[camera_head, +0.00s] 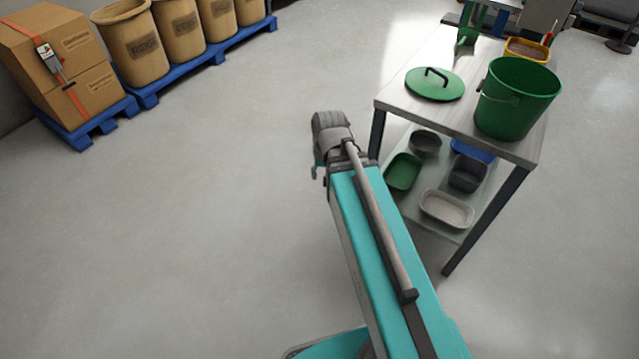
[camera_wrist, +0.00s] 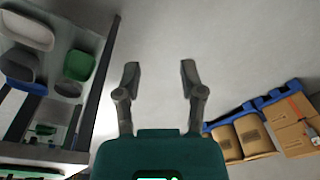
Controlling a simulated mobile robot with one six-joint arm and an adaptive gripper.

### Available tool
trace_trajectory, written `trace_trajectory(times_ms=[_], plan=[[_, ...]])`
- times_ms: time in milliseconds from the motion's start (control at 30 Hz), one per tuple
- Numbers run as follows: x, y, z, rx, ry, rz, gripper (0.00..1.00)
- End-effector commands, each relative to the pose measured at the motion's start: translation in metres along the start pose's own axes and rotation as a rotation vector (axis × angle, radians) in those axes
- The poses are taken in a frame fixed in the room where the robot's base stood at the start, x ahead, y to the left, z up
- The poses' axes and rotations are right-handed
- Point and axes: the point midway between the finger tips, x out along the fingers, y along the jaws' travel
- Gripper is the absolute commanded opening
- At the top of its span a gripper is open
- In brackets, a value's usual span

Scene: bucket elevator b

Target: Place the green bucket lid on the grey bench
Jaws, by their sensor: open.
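The green bucket lid (camera_head: 435,84) lies flat on the grey bench (camera_head: 400,98), near its left edge, with its dark handle facing up. The green bucket (camera_head: 515,100) stands upright on the bench to the right of the lid, open at the top. In the wrist view my gripper (camera_wrist: 160,72) is open and empty, with bare floor between its fingers. In the head view my arm reaches up the middle, left of the bench, and the gripper fingers cannot be made out there. The lid does not show in the wrist view.
The bench's lower shelf holds several trays and bowls, including a green tray (camera_head: 403,171) and a white tray (camera_head: 447,208). An orange container (camera_head: 527,50) is behind the bucket. Cardboard boxes (camera_head: 62,55) and sacks stand on blue pallets at the upper left. The floor between is clear.

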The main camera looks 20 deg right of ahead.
Motion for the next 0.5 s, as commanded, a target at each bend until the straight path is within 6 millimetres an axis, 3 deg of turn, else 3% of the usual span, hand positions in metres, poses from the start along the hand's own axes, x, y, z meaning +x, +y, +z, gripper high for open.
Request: trace_trajectory(times_ms=[100, 200, 500], plan=[[-0.001, -0.01, 0.025, -0.113, -0.056, 0.031, 0.52], [-0.001, -0.013, 0.034, -0.163, -0.083, 0.045, 0.52], [-0.001, -0.014, 0.036, -0.181, -0.093, 0.05, 0.52]])
